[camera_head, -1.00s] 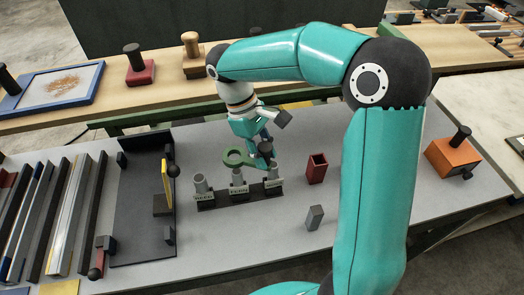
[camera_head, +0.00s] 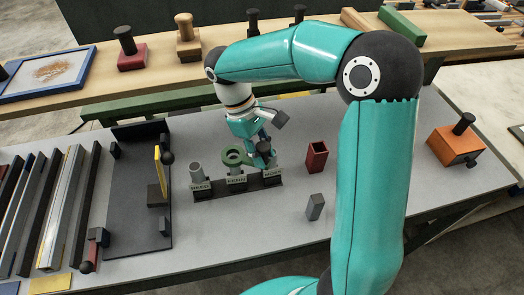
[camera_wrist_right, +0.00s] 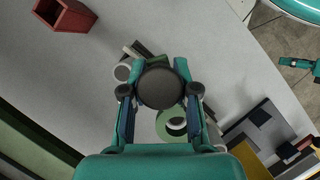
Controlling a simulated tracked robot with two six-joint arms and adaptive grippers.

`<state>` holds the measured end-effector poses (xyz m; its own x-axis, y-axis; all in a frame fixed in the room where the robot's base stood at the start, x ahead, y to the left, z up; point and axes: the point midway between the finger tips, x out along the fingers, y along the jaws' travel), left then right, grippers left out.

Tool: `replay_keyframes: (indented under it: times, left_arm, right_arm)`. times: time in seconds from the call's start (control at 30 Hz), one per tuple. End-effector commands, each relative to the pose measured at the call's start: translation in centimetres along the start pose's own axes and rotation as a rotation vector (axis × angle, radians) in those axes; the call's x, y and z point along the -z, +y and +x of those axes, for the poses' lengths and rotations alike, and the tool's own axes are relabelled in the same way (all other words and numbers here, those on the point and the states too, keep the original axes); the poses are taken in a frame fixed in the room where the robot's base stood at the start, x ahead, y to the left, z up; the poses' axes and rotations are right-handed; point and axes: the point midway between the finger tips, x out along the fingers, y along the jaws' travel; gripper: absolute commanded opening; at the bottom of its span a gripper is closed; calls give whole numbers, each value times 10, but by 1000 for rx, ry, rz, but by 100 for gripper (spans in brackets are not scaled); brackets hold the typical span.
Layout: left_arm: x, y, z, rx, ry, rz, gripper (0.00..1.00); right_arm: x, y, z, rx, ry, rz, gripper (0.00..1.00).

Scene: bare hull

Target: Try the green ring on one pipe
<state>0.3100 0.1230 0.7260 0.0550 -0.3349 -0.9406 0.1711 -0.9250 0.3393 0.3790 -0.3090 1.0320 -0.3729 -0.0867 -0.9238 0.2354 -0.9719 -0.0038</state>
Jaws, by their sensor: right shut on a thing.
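The green ring (camera_head: 226,158) is level with the top of the middle pipe (camera_head: 237,173) in the head view. I cannot tell whether it is around the pipe or just above it. A left pipe (camera_head: 197,172) and a right pipe (camera_head: 272,171) stand beside it on a dark labelled base (camera_head: 217,190). My right gripper (camera_head: 261,150) is shut on the ring's dark round knob, above and right of the ring. In the right wrist view the knob (camera_wrist_right: 160,88) sits between the fingers, with the ring (camera_wrist_right: 162,130) below it. My left gripper is not in view.
A red open box (camera_head: 316,157) and a grey block (camera_head: 315,207) stand right of the pipes. A dark tray (camera_head: 135,215) with a yellow plate (camera_head: 160,172) is to the left. An orange block (camera_head: 452,146) lies far right. The bench front is mostly clear.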

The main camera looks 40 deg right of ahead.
Motion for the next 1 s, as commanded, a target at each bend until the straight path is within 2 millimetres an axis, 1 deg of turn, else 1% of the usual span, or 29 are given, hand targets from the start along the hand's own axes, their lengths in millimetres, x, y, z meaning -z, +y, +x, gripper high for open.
replay_keyframes:
  times: [0.27, 1.0]
  left_arm:
    - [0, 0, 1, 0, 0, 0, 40]
    - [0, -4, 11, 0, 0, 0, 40]
  right_arm:
    - [0, 0, 1, 0, 1, 0, 0]
    - [7, -1, 15, -1, 0, -1, 0]
